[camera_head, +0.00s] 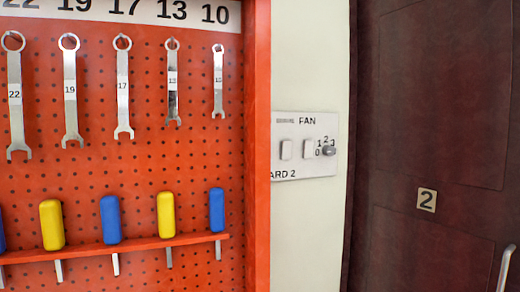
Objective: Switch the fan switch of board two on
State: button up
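Board two is a pale grey switch panel (310,169) on the cream wall, right of centre in the head view. Its lower label reads "ARD 2", with its left end cut off by the red cabinet edge. The word FAN stands at its top. Two white rocker switches show, a left one (286,150) and a right one (308,149). At their right is a dark grey rotary knob (328,151) with the numbers 0 to 3 around it. I cannot tell the position of either switch. My gripper is not in view.
A red pegboard (140,190) fills the left, with a side wall (257,150) standing beside the panel. Several numbered wrenches (122,90) hang there above blue and yellow handled tools (166,214) in a rack. A dark door (415,120) marked 2 with a metal handle (505,268) is at right.

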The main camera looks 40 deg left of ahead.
aim_at(308, 147)
jog(key=u, duration=1.4)
